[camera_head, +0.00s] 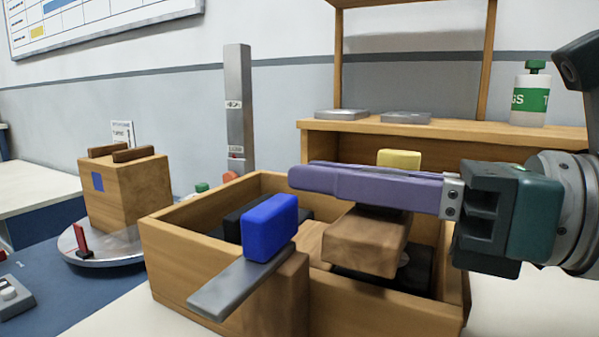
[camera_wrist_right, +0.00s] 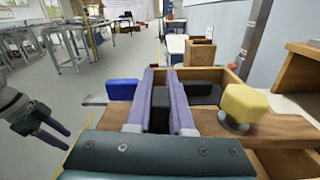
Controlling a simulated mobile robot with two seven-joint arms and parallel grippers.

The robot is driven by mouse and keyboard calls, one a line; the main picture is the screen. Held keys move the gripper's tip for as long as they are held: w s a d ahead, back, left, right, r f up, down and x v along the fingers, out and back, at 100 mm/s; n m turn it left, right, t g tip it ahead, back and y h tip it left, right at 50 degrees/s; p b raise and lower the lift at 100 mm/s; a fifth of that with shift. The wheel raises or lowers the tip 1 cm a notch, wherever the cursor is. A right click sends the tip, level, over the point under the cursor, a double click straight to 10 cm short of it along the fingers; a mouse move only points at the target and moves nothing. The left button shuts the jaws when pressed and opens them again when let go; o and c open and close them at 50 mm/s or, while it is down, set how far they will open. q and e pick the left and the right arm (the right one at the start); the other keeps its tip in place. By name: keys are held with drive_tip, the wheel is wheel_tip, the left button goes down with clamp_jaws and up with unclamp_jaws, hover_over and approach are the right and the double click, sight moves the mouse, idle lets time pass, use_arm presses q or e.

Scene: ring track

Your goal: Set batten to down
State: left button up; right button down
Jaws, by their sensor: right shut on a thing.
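No label marks the batten, so I cannot tell which part it is. A flat grey bar (camera_head: 235,285) with a blue block (camera_head: 270,228) on it lies across a wooden post at the front of an open wooden box (camera_head: 190,260). My right gripper (camera_head: 292,180) reaches over the box from the right, its purple fingers level. In the wrist view its fingers are closed around a black piece (camera_wrist_right: 160,110), which they hide in the head view. A yellow knob (camera_wrist_right: 245,105) stands beside them. My left gripper (camera_wrist_right: 55,132) is at the wrist view's left, fingers apart, empty.
A brown wooden block (camera_head: 365,240) sits inside the box below my right fingers. A wooden cube (camera_head: 130,195) rests on a round metal plate at left. A grey post (camera_head: 238,110) and a wooden shelf (camera_head: 460,133) with a green-capped bottle (camera_head: 530,97) stand behind.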

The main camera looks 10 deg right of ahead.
drive_tip(key=c, duration=0.8)
unclamp_jaws()
drive_tip(key=b+v, duration=0.3)
drive_tip(key=v, duration=0.6)
drive_tip(key=shift+f, duration=0.1)
drive_tip(key=shift+s+d, duration=0.3)
drive_tip(key=shift+d, duration=0.1)
drive_tip(key=shift+r, duration=0.2)
